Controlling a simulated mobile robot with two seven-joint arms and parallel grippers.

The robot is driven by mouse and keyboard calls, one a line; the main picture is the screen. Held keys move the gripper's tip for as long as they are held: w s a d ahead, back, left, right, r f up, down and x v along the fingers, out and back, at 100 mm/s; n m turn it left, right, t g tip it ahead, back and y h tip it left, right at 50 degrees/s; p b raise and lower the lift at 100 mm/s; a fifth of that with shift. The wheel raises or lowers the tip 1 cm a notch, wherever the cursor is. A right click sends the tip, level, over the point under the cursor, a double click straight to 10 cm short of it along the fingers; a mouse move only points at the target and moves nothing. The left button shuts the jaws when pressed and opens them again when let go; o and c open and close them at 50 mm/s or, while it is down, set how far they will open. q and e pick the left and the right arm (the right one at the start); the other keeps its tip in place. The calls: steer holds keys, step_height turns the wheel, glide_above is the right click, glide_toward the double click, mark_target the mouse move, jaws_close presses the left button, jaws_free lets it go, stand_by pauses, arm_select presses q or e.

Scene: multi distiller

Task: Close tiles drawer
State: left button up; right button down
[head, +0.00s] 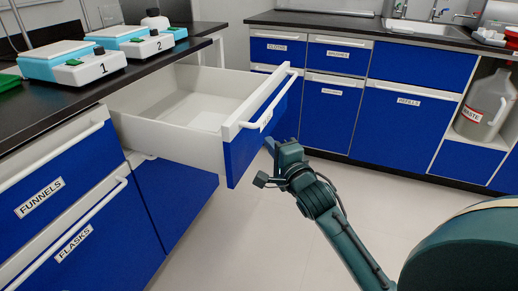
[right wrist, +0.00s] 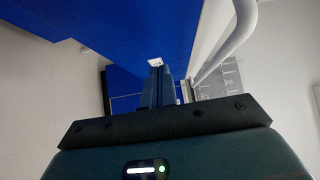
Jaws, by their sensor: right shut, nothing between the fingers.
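The open drawer (head: 236,155) is pulled far out from the left counter, with a white inside, a blue front and a white bar handle (head: 262,103). Its inside looks empty. The small label on its front (head: 266,119) is too slanted to read fully. My right gripper (head: 269,146) is in front of the blue front, low and near its middle. Its fingers are shut and empty. In the right wrist view the shut fingers (right wrist: 158,88) point along the blue front (right wrist: 100,28), with the handle (right wrist: 232,42) to their right. I cannot tell whether they touch it. My left gripper is out of view.
Closed drawers labelled FUNNELS (head: 40,198) and FLASKS (head: 75,243) are at the left. Scales (head: 85,68) stand on the black counter above. Blue cabinets (head: 330,110) line the back, with a waste jug (head: 485,105) at right. The floor between is clear.

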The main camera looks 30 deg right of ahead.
mark_target(252, 136)
steer(key=shift+w+a+b, duration=0.35)
steer(key=shift+w+a, duration=0.7)
steer(key=shift+w, duration=0.05)
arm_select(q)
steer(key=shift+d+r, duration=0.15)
arm_select(e)
steer(key=shift+w+a, duration=0.1)
steer(key=shift+a, duration=0.05)
steer(key=shift+w, duration=0.1)
